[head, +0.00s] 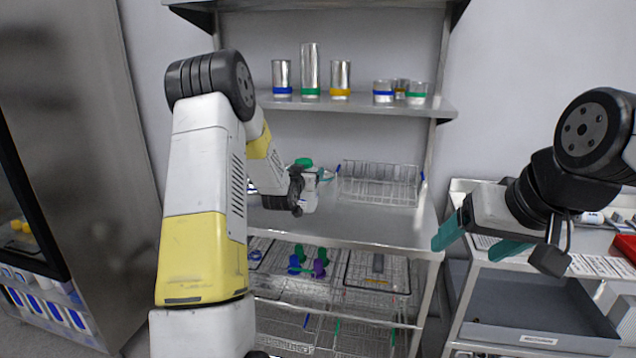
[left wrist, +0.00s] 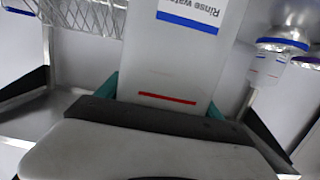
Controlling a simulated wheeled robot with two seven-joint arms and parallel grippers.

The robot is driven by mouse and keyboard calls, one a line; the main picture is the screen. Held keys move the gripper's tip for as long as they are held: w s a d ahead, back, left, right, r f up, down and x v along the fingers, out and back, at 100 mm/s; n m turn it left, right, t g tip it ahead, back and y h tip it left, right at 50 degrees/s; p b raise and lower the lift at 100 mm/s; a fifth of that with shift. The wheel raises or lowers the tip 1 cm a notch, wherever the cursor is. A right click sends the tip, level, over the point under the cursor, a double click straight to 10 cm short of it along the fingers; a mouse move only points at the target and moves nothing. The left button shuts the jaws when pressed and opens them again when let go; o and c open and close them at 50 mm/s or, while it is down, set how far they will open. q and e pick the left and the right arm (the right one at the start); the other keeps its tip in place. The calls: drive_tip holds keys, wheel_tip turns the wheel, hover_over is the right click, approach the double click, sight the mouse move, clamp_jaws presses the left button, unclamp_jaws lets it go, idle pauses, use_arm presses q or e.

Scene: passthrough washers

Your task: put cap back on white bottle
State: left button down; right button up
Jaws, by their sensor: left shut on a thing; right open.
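The white bottle (left wrist: 165,60) fills the middle of the left wrist view, with a blue-striped "Rinse water" label and a red line. My left gripper (left wrist: 162,100) is shut on it, one teal finger on each side. The bottle's top is outside that view, so I cannot tell whether a cap is on it. In the head view my left arm mostly hides the bottle at the middle shelf. A small green object (head: 303,162) shows just above the left gripper; I cannot tell whether it is a cap. My right gripper (head: 478,240) is open and empty, in front of the right-hand cart.
A wire basket (head: 378,185) stands on the middle shelf, right of the left gripper. The upper shelf holds several metal and glass cylinders (head: 310,72). Another container with a blue band (left wrist: 282,45) stands beside the bottle. The cart holds a grey drawer (head: 530,310) and a red item (head: 625,247).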

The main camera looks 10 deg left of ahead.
use_arm(q)
wheel_tip(320, 180, down, 3)
drive_tip(key=shift+f, duration=0.2)
drive_tip(key=shift+c, duration=0.2)
unclamp_jaws()
drive_tip(key=shift+f, duration=0.15)
drive_tip(key=shift+s+r, duration=0.15)
drive_tip(key=shift+r, duration=0.05)
drive_tip(key=s+r, duration=0.1)
drive_tip(key=s, duration=1)
drive_tip(key=shift+s+a+r, duration=0.2)
drive_tip(key=shift+s+r, duration=0.15)
